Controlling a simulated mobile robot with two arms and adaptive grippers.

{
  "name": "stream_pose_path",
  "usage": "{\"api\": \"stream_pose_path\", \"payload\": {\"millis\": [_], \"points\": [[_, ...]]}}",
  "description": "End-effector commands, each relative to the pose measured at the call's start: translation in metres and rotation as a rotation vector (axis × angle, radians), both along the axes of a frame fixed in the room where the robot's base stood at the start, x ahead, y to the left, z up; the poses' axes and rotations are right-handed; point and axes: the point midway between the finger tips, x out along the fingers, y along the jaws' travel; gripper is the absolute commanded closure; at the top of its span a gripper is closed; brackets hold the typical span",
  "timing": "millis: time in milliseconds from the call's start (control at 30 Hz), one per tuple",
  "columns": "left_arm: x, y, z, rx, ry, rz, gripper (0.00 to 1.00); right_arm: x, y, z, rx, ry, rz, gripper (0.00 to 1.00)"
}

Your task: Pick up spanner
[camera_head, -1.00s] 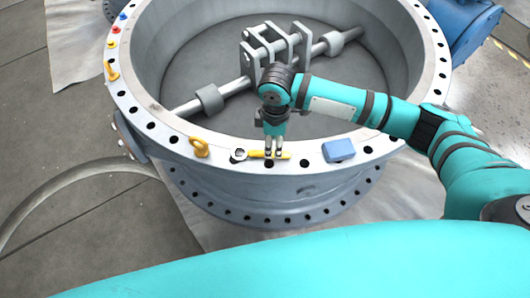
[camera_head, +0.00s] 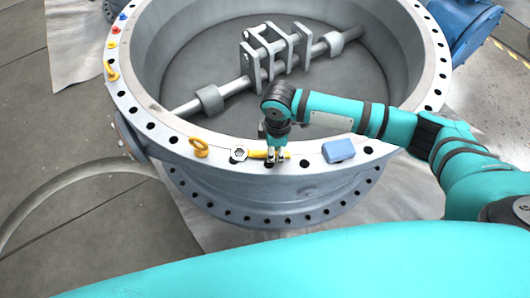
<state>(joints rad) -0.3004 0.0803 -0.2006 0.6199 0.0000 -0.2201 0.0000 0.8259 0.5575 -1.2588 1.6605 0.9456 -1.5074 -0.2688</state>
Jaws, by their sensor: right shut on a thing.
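The spanner (camera_head: 256,154) has a yellow handle and a metal ring end at its left. It is at the front rim of the large grey valve ring (camera_head: 225,173). My right gripper (camera_head: 277,160) points down over the handle, shut on it right of the ring end. My left gripper is not in view.
A blue block (camera_head: 338,151) lies on the rim right of the spanner. A yellow eyebolt (camera_head: 199,147) stands to its left. Several small coloured pieces (camera_head: 112,43) sit on the rim at the upper left. A shaft with brackets (camera_head: 270,62) crosses the ring's opening.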

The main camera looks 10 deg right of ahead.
Motion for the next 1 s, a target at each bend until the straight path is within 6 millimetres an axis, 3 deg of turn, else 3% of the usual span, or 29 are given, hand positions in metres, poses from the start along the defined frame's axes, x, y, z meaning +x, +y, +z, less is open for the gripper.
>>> {"api": "stream_pose_path", "payload": {"millis": [467,833,1000], "points": [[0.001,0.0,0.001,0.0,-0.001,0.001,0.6,0.001,0.0,0.005,0.002,-0.002,0.0,1.0],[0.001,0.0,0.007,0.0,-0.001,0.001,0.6,0.001,0.001,0.073,0.003,-0.004,0.001,1.0],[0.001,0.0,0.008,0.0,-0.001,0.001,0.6,0.001,0.001,0.095,0.002,-0.002,0.0,1.0]]}}
